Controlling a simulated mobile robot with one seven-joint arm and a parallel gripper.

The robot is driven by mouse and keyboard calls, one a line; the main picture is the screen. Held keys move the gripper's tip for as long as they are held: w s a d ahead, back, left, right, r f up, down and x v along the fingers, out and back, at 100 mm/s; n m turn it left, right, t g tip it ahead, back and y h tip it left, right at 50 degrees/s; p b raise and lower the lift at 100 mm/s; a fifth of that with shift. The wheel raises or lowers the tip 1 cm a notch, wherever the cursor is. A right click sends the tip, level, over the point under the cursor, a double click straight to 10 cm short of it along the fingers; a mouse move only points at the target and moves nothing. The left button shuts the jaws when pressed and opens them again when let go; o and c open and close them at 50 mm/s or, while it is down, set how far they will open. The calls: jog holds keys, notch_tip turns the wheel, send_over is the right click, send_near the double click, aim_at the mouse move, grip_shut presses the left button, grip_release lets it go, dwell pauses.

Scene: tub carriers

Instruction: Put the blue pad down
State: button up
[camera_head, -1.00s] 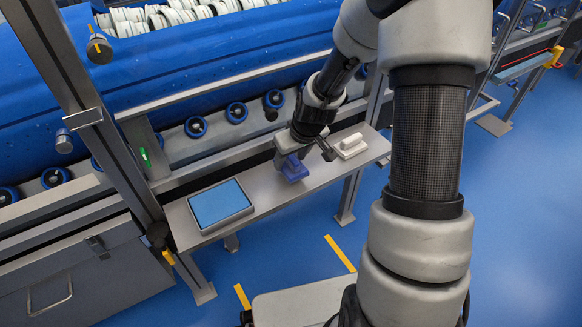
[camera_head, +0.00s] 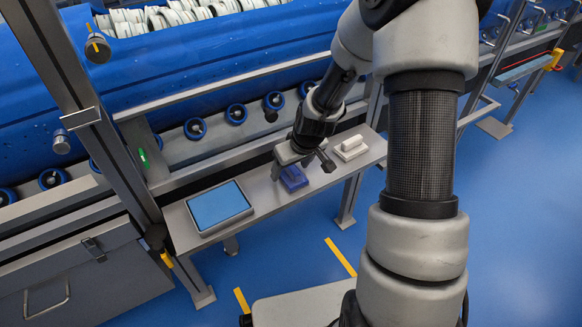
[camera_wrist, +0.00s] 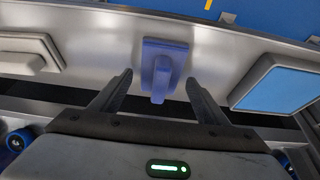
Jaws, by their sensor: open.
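The blue pad (camera_head: 294,179) stands on the grey metal shelf, between a tray with a light-blue surface and a white pad. It also shows in the wrist view (camera_wrist: 162,70), base flat on the shelf with its raised handle towards me. My gripper (camera_head: 301,172) is open just above and behind the pad. In the wrist view its two fingers (camera_wrist: 158,84) are spread to either side of the handle, with gaps on both sides, and do not touch it. The pad is partly covered by the gripper in the head view.
The shelf (camera_head: 263,193) holds the tray with the light-blue surface (camera_head: 219,205) at left and a white pad (camera_head: 350,148) at right. A post (camera_head: 110,140) stands left of the shelf. Blue rollers and a rail run behind. Bare shelf shows between the tray and the blue pad.

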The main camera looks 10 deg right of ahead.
jog(key=p+v, duration=0.3)
jog(key=v, duration=0.9)
jog(key=shift+s+r, duration=0.1)
jog(key=shift+r, duration=0.15)
jog(key=s+a+r+m+t+h, duration=0.1)
jog(key=s+r+m, duration=0.2)
jog(key=s+r, duration=1.7)
notch_tip(320, 180, up, 19)
jog(key=p, duration=1.9)
jog(key=shift+s+a+r+m, duration=0.2)
jog(key=shift+s+m, duration=0.1)
jog(key=shift+o, duration=0.4)
